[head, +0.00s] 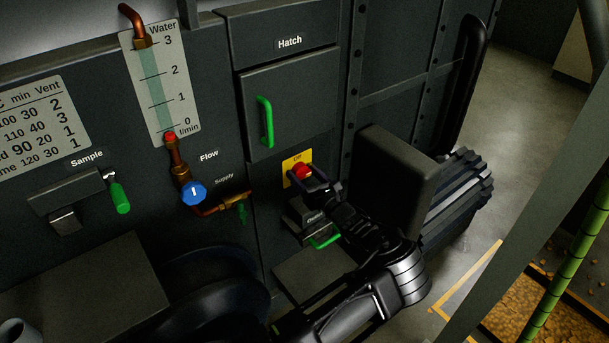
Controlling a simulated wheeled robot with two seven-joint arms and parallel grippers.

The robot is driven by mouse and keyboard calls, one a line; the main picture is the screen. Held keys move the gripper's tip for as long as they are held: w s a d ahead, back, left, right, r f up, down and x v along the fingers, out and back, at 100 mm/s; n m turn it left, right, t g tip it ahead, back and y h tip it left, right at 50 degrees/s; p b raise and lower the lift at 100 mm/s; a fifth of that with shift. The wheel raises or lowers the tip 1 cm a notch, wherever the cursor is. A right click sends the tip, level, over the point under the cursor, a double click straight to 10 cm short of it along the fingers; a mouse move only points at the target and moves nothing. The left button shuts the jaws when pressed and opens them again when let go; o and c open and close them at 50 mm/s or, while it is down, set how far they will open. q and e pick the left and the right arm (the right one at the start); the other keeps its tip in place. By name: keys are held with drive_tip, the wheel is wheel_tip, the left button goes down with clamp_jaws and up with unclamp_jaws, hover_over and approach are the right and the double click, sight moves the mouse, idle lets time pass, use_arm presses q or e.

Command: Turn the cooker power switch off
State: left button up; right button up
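A red knob (301,171) sits on a yellow plate (291,159) on the dark machine front, below the hatch. Small lettering on the plate seems to read "Off". No label reading cooker power is legible. My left gripper (304,178) is right at the red knob, with dark fingers apart at its lower edge and right side. Whether they touch or grip it cannot be told. The gripper hides the lower part of the plate. My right gripper is not in view.
A hatch with a green handle (266,122) is above. Below my gripper is another green handle (325,241). A blue valve knob (193,193) and a green sample lever (120,198) are left. A ribbed motor (461,198) stands right, beside open floor (535,105).

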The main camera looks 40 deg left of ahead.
use_arm(q)
drive_tip(key=c, duration=1.2)
drive_tip(key=shift+o, duration=0.2)
drive_tip(key=shift+s+f+n+b, duration=0.1)
drive_tip(key=shift+n+b, duration=0.2)
drive_tip(key=shift+n, duration=0.1)
drive_tip(key=n+b, duration=0.2)
drive_tip(key=n, duration=0.1)
drive_tip(key=shift+f+y, duration=0.15)
drive_tip(key=shift+y, duration=0.15)
drive_tip(key=n+b, duration=0.1)
drive_tip(key=n, duration=0.2)
drive_tip(key=n+b, duration=0.2)
drive_tip(key=n, duration=0.1)
drive_tip(key=shift+s+a+f+b, duration=0.1)
drive_tip(key=shift+f+b, duration=0.1)
drive_tip(key=shift+b, duration=0.1)
drive_tip(key=n+b, duration=0.2)
drive_tip(key=n, duration=0.1)
drive_tip(key=n+g+b, duration=0.1)
drive_tip(key=n+b, duration=0.1)
drive_tip(key=n, duration=0.1)
drive_tip(key=shift+f+y, duration=0.15)
drive_tip(key=shift+y, duration=0.15)
drive_tip(key=shift+n+g+b, duration=0.3)
drive_tip(key=shift+n+b, duration=0.85)
drive_tip(key=shift+n, duration=0.45)
